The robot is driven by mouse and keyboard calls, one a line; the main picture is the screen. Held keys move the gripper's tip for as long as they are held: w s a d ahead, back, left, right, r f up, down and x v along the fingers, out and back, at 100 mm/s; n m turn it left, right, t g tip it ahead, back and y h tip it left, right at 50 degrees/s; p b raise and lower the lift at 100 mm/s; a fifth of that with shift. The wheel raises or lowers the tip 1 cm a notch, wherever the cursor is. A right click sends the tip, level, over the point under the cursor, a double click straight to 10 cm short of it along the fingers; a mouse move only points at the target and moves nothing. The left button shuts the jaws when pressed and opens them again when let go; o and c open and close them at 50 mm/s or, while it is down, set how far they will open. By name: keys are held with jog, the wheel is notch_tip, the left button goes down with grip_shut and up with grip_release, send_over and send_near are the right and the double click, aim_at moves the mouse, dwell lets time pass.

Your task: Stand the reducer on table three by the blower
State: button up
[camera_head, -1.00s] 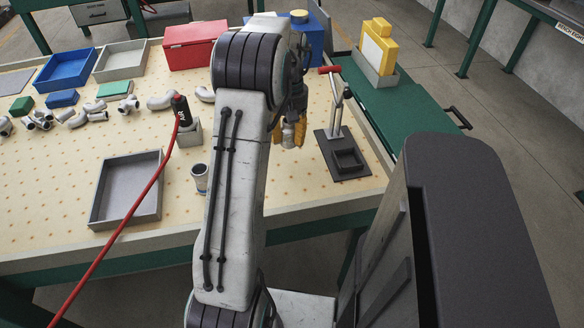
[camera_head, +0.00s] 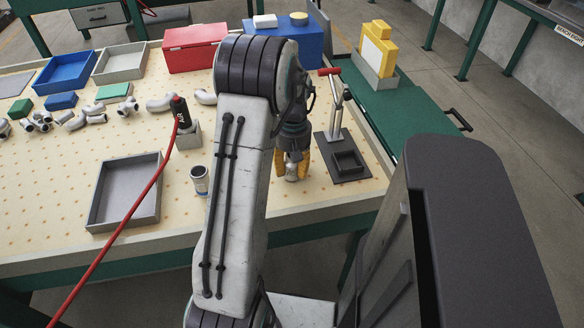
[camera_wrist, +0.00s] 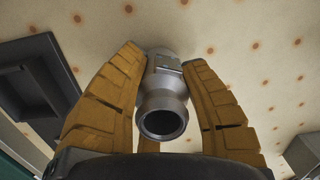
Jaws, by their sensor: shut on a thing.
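The reducer (camera_wrist: 163,90), a short grey metal pipe fitting, is between the two yellow fingers of my gripper (camera_wrist: 158,62) in the wrist view. Its round open end faces the camera. In the head view the reducer (camera_head: 291,172) shows small at the tips of my gripper (camera_head: 293,165), close above or on the cream dotted table top (camera_head: 265,195); I cannot tell whether it touches. The blower (camera_head: 181,113), black with a red hose, stands in a grey holder to the left, behind my arm. A similar grey fitting (camera_head: 199,181) stands upright left of my arm.
A black fixture with a red-handled lever (camera_head: 345,160) stands right of my gripper. An empty grey tray (camera_head: 126,190) lies at left. Several pipe fittings, blue (camera_head: 67,68) and grey bins and a red box (camera_head: 194,48) are farther back. Table between tray and fittings is clear.

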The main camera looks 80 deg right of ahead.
jog(key=shift+f, duration=0.1)
jog(key=o, duration=1.2)
jog(key=shift+c, duration=0.2)
jog(key=r, duration=0.8)
jog(key=d+r+p, duration=0.1)
jog(key=r, duration=0.3)
jog(key=shift+w+a, duration=0.1)
